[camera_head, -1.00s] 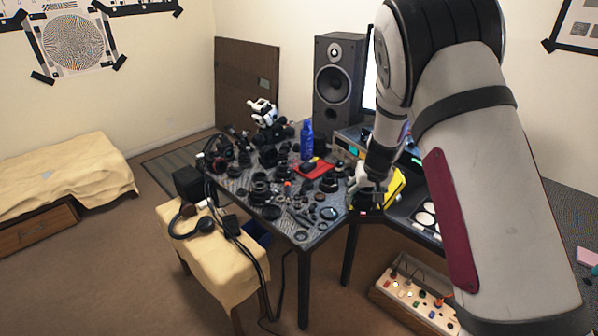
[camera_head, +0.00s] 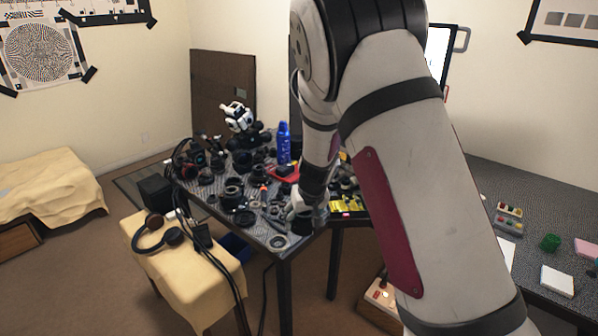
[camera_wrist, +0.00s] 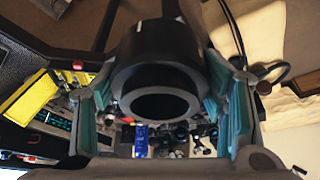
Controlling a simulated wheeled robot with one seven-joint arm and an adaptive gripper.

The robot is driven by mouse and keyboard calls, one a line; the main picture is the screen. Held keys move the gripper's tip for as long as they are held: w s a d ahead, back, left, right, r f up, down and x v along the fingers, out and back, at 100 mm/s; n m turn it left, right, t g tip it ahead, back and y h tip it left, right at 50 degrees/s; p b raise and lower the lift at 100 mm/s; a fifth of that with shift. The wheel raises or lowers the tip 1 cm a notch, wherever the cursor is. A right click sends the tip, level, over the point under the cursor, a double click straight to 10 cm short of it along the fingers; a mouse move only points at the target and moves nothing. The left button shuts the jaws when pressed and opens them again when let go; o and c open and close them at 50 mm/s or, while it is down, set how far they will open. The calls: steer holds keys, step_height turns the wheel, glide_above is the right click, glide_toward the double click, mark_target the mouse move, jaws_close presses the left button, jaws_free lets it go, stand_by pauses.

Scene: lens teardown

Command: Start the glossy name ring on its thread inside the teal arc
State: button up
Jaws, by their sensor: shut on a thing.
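My gripper (camera_head: 306,208) is over the right front part of the lens table in the head view. In the wrist view my gripper (camera_wrist: 160,105) has its teal-padded fingers closed on both sides of a smooth black ring-shaped part (camera_wrist: 158,76). Its round opening faces the camera. I cannot read any lettering on it, so I cannot confirm that it is the name ring. I cannot make out a thread or a teal arc apart from the finger pads. My forearm hides part of the table's right side.
The dark table is crowded with black lens parts. A blue bottle (camera_head: 284,143) stands among them; it also shows in the wrist view (camera_wrist: 141,140). A yellow object (camera_head: 347,204) lies right of my gripper. A cloth-covered stool with headphones (camera_head: 158,234) stands in front.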

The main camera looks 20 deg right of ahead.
step_height(320, 180, down, 17)
steer(key=b, duration=1.7)
steer(key=s+p+v, duration=0.1)
steer(key=p+v, duration=1)
steer(key=shift+a, duration=0.35)
steer(key=shift+s+r, duration=0.15)
steer(key=shift+r, duration=0.05)
